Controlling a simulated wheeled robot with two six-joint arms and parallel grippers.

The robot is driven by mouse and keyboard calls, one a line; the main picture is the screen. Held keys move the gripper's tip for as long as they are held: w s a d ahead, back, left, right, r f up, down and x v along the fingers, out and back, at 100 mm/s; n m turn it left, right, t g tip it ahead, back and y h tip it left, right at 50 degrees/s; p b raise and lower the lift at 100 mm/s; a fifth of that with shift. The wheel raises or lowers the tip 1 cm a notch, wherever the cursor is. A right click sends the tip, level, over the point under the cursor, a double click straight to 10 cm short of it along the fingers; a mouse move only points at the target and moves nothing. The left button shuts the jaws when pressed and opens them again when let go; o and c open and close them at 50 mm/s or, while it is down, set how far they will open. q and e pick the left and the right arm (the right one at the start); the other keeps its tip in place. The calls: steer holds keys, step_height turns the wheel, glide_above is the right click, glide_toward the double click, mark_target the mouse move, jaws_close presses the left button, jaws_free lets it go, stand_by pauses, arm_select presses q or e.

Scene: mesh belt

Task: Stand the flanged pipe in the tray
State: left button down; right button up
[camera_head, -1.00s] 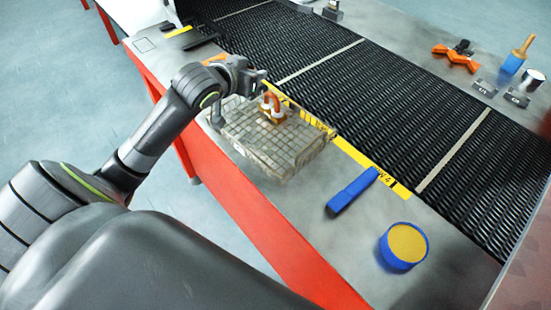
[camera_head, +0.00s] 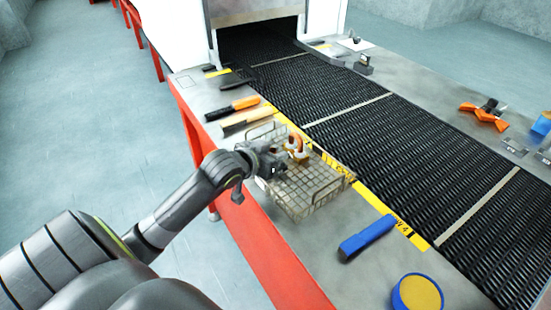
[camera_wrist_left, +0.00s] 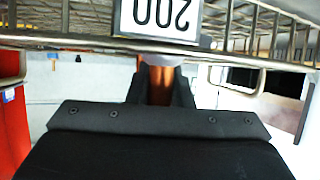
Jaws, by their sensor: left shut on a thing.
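My left gripper (camera_head: 279,172) is at the left side of the wire tray (camera_head: 345,185), low beside its rim. It is shut on a copper-brown piece (camera_wrist_left: 161,86), which I take for the flanged pipe; a grey rounded end shows above the fingers in the left wrist view. The head view hardly shows this piece, so I cannot tell whether it touches the tray. The tray's wire rim also crosses the top of the left wrist view, with a white plate reading 200 upside down. My right gripper is not in view.
A copper bend with white flanges (camera_head: 298,148) stands in the tray's far part. Orange- and wood-handled tools (camera_head: 232,110) lie beyond the tray. A blue bar (camera_head: 367,238) and a blue round tub (camera_head: 416,293) are nearer. The dark mesh belt (camera_head: 420,145) runs alongside.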

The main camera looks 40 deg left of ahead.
arm_select(q)
steer(key=shift+f, duration=0.65)
steer(key=shift+f, duration=0.1)
steer(key=c, duration=1.3)
jaws_free()
steer(key=shift+s, duration=0.15)
steer(key=p+v, duration=0.1)
steer(key=v, duration=1.1)
